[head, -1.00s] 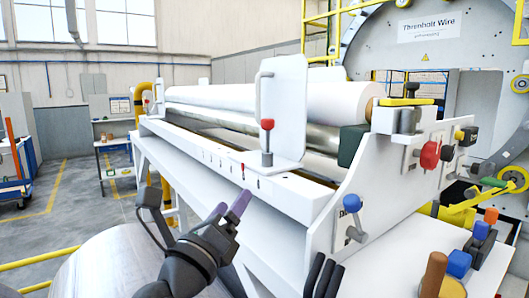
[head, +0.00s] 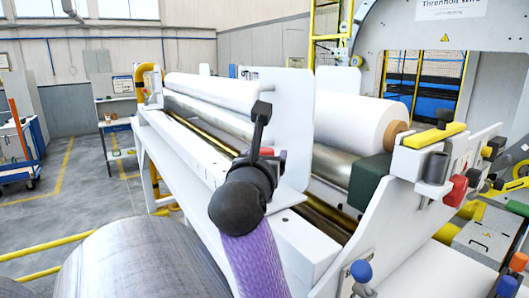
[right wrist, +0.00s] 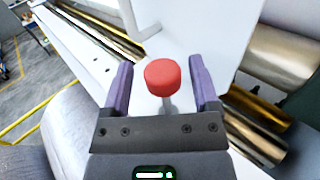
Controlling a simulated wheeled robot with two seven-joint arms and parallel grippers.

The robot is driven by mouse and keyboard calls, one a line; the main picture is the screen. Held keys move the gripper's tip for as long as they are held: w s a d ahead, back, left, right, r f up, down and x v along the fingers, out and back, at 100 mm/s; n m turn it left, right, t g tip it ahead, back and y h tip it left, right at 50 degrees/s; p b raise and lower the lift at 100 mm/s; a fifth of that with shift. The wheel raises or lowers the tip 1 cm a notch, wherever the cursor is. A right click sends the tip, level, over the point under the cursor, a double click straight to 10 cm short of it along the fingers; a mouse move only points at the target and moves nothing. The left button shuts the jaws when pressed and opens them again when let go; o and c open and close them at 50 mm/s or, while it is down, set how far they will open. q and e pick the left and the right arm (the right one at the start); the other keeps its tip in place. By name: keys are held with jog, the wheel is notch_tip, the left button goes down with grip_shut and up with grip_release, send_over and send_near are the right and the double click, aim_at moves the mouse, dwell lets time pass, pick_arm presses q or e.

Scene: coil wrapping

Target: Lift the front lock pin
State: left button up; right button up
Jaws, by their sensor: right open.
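The lock pin has a red knob, seen in the right wrist view (right wrist: 163,76) on a thin pale shaft. It stands by the upright white guard plate (head: 311,125). In the head view, only a sliver of the red knob (head: 266,151) shows behind my wrist. My right gripper (right wrist: 161,66) is open, its two purple fingers on either side of the knob, with gaps visible on both sides. In the head view my right gripper (head: 267,156) is mostly hidden by its own dark wrist. The pin's lower end is hidden. My left gripper is not in view.
The white machine bed (head: 192,150) carries a long roll (head: 369,123) behind the plate. A dark green block (head: 371,180) sits right of the plate. A blue knob (head: 361,271) is at the front. A grey coil (head: 140,262) fills the lower left.

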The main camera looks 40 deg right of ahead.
jog(key=shift+a, duration=0.15)
jog(key=shift+s+d, duration=0.2)
jog(key=shift+d, duration=0.05)
jog(key=c, duration=0.5)
jog(key=shift+w, duration=0.15)
grip_shut()
